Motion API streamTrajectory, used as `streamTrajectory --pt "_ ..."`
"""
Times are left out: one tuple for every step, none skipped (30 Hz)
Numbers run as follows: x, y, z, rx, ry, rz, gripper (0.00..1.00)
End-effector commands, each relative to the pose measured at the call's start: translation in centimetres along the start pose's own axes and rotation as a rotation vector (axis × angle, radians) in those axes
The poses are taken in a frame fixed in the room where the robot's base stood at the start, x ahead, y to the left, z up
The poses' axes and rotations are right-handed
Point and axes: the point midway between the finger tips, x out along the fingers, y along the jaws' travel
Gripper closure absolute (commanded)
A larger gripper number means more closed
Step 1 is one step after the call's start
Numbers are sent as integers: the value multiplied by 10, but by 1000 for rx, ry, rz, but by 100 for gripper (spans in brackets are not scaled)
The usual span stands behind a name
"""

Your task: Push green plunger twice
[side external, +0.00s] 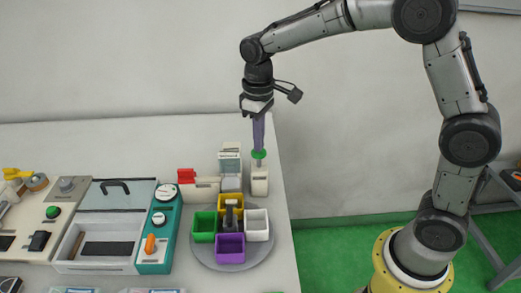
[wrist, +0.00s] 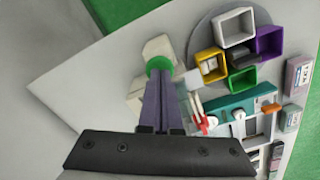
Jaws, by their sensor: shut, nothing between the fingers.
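The green plunger (side external: 259,154) is a small round cap on a thin stem, upright above a cream dispenser block (side external: 260,182). A gap with the stem shows between cap and block. My gripper (side external: 259,146) points straight down with its long purple fingers closed together and empty. Its tips are right at the top of the green cap; I cannot tell whether they press on it. In the wrist view the fingertips (wrist: 160,78) overlap the green cap (wrist: 158,64), hiding part of it, and the cream block (wrist: 158,46) shows behind.
A grey round turntable (side external: 208,262) with green, yellow, white and purple bins stands in front. Left of the dispenser are a white-and-grey box (side external: 230,165) and a block with a red part (side external: 187,176). A teal panel (side external: 157,240) lies further left. The table's right edge is close.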

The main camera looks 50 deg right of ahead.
Motion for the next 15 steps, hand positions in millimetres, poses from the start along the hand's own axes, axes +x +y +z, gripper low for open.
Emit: streamTrajectory --pt "-4 0 0 0 3 0 100" --pt "-5 0 0 0 3 0 100" --pt "-7 0 0 0 2 0 100" --pt "-8 0 0 0 1 0 100" --pt "-9 0 0 0 1 0 100" --pt "-10 0 0 0 1 0 100" --pt "-10 0 0 0 1 0 100" --pt "-10 0 0 0 1 0 100" --pt "-10 0 0 0 1 0 100" --pt "-10 0 0 0 1 0 100" --pt "-10 0 0 0 1 0 100" --pt "-10 0 0 0 2 0 100" --pt "-10 0 0 0 2 0 100" --pt "-10 0 0 0 2 0 100" --pt "-11 0 0 0 2 0 100"
